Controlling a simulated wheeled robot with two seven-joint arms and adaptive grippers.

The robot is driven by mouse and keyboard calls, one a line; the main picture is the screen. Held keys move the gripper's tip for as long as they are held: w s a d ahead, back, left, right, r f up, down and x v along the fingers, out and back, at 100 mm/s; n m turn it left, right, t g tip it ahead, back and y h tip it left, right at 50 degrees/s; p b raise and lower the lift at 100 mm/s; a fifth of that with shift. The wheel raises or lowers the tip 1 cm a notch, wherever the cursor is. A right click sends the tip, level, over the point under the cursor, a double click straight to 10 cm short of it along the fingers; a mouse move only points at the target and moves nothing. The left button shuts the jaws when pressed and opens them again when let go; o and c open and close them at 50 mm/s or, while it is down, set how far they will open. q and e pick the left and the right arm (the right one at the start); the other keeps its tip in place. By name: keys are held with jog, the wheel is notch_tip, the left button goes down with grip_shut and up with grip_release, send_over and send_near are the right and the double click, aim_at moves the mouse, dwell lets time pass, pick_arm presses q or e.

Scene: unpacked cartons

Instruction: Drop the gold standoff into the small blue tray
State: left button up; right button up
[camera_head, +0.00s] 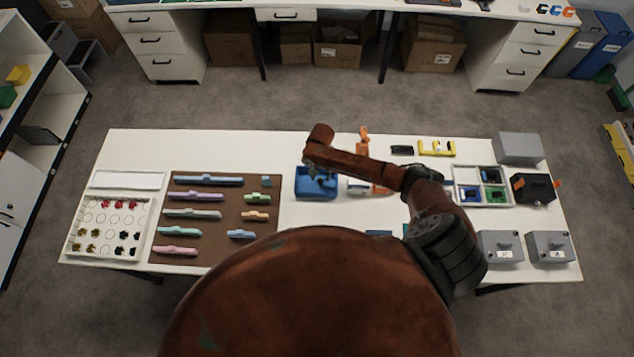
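The small blue tray (316,195) is on the white table, right of the brown mat. My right arm reaches in from the right, and my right gripper (320,176) is right over the tray, overlapping its back part. Its fingers are small and dark, and I cannot tell whether they are open or shut. I cannot make out a gold standoff at the gripper or in the tray. Small gold-coloured pieces (88,240) lie in the white sorting tray (76,259) at the left. My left gripper is not in view.
The brown mat (271,188) holds several pastel bars. At the right are a divided tray (484,201), a black box (532,188) and grey boxes (500,246). A yellow part (437,148) is at the back. My body hides the front middle of the table.

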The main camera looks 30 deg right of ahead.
notch_tip(320, 180, up, 12)
dwell(0.6)
dwell(0.4)
